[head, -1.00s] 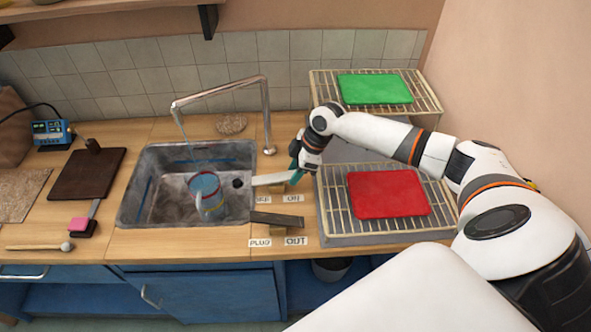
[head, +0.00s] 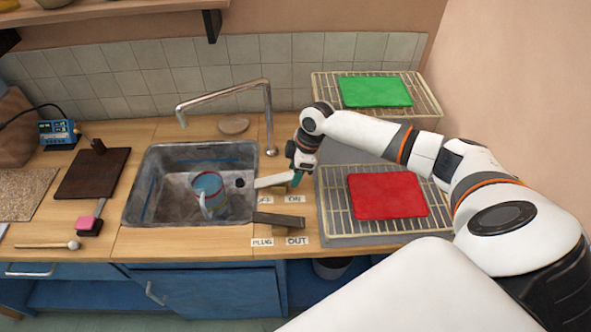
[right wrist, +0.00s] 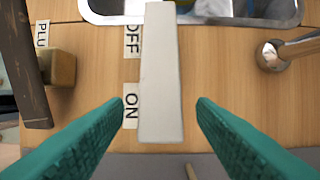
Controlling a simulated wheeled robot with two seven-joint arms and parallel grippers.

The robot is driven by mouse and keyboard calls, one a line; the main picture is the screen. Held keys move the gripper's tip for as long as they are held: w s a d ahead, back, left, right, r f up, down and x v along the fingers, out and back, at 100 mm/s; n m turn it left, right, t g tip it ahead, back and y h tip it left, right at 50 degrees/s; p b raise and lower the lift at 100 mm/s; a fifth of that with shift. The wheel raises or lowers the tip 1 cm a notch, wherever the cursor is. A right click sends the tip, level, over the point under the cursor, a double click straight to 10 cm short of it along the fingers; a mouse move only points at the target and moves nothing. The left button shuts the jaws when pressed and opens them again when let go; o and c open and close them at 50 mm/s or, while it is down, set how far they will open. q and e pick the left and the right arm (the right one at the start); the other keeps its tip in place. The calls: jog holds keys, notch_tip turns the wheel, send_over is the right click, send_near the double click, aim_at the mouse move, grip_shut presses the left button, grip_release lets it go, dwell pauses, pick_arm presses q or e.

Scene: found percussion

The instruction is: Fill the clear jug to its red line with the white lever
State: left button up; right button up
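The clear jug (head: 208,190) stands in the sink under the spout, bluish, with a red line around it; its water level is too small to tell exactly. The white lever (head: 272,181) lies right of the sink, pointing toward my right gripper (head: 297,179). In the right wrist view the lever (right wrist: 162,80) runs between the two teal fingers of my right gripper (right wrist: 160,103), with a gap on each side. The gripper is open around the lever's end, near the ON label (right wrist: 131,106). No water stream shows below the spout (head: 181,119). My left gripper is out of view.
A dark lever (head: 278,220) by the PLUG and OUT labels lies just in front of the white one. The tap's base (right wrist: 271,55) stands close by. Racks with a red board (head: 387,195) and a green board (head: 374,92) are at the right.

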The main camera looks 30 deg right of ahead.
jog(key=shift+r, duration=0.1)
jog(key=b+v, duration=0.2)
jog(key=v, duration=1)
dwell(0.4)
